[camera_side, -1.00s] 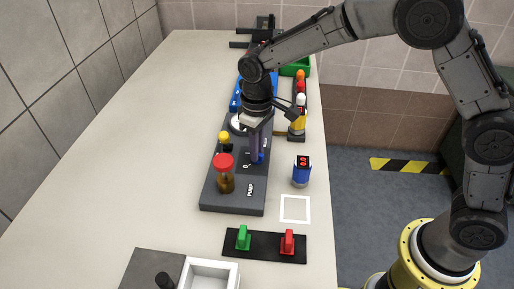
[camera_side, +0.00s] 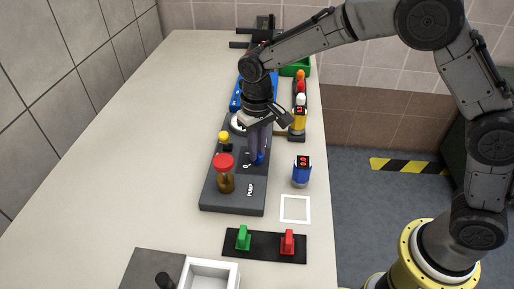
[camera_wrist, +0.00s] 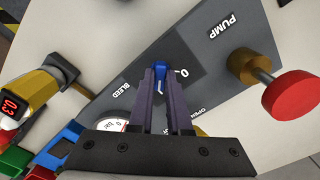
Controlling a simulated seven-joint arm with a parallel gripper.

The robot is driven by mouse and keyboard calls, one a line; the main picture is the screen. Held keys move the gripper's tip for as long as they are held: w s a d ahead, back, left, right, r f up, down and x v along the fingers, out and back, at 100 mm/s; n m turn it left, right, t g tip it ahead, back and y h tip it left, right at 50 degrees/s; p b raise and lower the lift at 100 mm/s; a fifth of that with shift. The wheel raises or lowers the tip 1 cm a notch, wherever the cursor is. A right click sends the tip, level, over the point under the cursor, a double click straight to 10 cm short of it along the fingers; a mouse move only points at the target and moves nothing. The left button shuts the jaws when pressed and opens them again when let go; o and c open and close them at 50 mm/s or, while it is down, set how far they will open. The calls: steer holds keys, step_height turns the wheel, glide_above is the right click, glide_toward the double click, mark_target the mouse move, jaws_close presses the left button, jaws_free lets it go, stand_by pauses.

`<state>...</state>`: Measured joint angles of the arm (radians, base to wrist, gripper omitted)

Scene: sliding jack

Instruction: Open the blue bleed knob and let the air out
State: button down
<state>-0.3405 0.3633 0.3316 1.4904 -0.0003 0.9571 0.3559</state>
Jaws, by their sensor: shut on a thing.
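The blue bleed knob (camera_wrist: 159,67) sits on the dark pump panel (camera_side: 226,203), by the BLEED label. In the side view a bit of the knob (camera_side: 261,158) shows at the fingertips. My gripper (camera_side: 256,157) points down at the panel, its purple fingers shut on the knob; the wrist view shows the fingertips (camera_wrist: 160,76) on either side of it. A white pointer mark lies between the fingers. A round bar gauge (camera_wrist: 112,126) is partly hidden by my gripper, and its needle cannot be read.
A red-capped amber pump post (camera_side: 225,175) and a yellow knob (camera_side: 223,138) stand on the panel. A blue unit with a red display (camera_side: 302,172) stands right of it; a yellow unit (camera_side: 298,121) is behind. Green and red switches (camera_side: 265,246) are in front. The left tabletop is clear.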

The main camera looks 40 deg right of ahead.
steer(key=shift+r, duration=0.15)
steer(key=c, duration=0.9)
jaws_free()
steer(key=shift+o, duration=0.2)
step_height(320, 180, up, 14)
